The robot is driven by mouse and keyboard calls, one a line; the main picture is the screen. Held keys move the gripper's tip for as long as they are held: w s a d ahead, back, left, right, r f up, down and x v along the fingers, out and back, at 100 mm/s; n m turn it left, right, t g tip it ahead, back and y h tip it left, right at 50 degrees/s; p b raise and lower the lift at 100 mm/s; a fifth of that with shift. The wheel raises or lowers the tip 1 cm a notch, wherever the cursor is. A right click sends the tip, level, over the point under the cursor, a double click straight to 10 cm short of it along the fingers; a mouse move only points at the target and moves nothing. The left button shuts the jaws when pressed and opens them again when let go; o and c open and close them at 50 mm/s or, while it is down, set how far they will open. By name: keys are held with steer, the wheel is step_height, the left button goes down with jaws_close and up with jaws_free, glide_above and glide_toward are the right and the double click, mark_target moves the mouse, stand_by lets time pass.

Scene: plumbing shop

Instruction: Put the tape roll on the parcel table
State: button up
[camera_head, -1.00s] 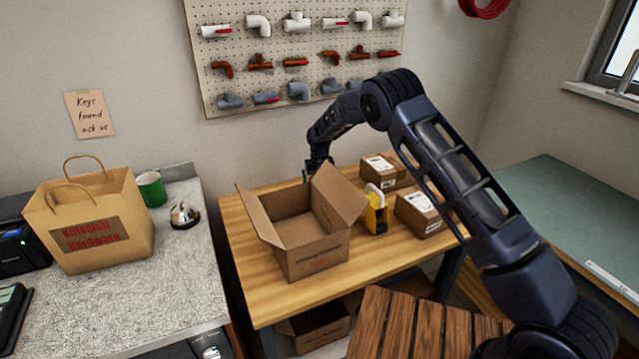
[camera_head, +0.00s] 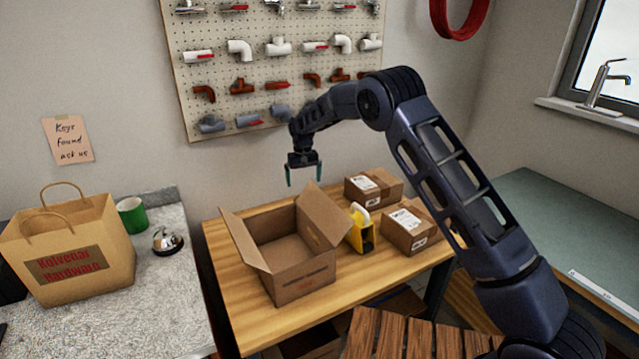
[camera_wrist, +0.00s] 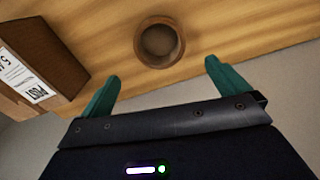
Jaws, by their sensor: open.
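The tape roll, a brown ring (camera_wrist: 178,46), lies flat on the wooden parcel table (camera_wrist: 225,25) in the wrist view, close to the table's edge. In the head view I cannot make it out; the open carton appears to hide that spot. My gripper (camera_head: 303,180) hangs in the air above the back of the parcel table (camera_head: 335,302), behind the carton. Its two green fingers are apart and empty. In the wrist view the gripper (camera_wrist: 162,72) is apart from the roll, which shows beyond the fingertips.
An open carton (camera_head: 305,285) stands on the table, with a yellow-and-black tool (camera_head: 361,231) and two labelled parcels (camera_head: 408,232) (camera_head: 372,185) to its right. A counter at left holds a paper bag (camera_head: 75,240), green mug (camera_head: 132,216) and bell (camera_head: 167,240). A pegboard (camera_head: 270,75) hangs behind.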

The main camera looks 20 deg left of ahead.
steer(key=shift+r, duration=0.15)
steer(key=w+d+r+m+t+y, duration=0.1)
steer(key=d+r, duration=1)
steer(key=d, duration=0.3)
steer(key=w+d+r+m, duration=0.1)
steer(key=d+r+m, duration=0.1)
steer(key=d+r, duration=1.05)
steer(key=s+d+r, duration=0.2)
steer(key=s+d, duration=0.1)
steer(key=d, duration=0.4)
steer(key=s+d+r, duration=0.2)
steer(key=s+d, duration=0.1)
steer(key=d, duration=0.4)
steer(key=s+d+r+m+t, duration=0.2)
steer(key=s+d+r, duration=0.2)
steer(key=s+d, duration=1.2)
steer(key=s+d+f+m, duration=0.1)
steer(key=s+d+f, duration=0.1)
steer(key=s+d, duration=0.2)
steer(key=s+d+f+m+t+h, duration=0.1)
steer(key=s+d+f, duration=0.2)
steer(key=s, duration=0.8)
steer(key=shift+d+t, duration=0.3)
steer(key=shift+d, duration=0.85)
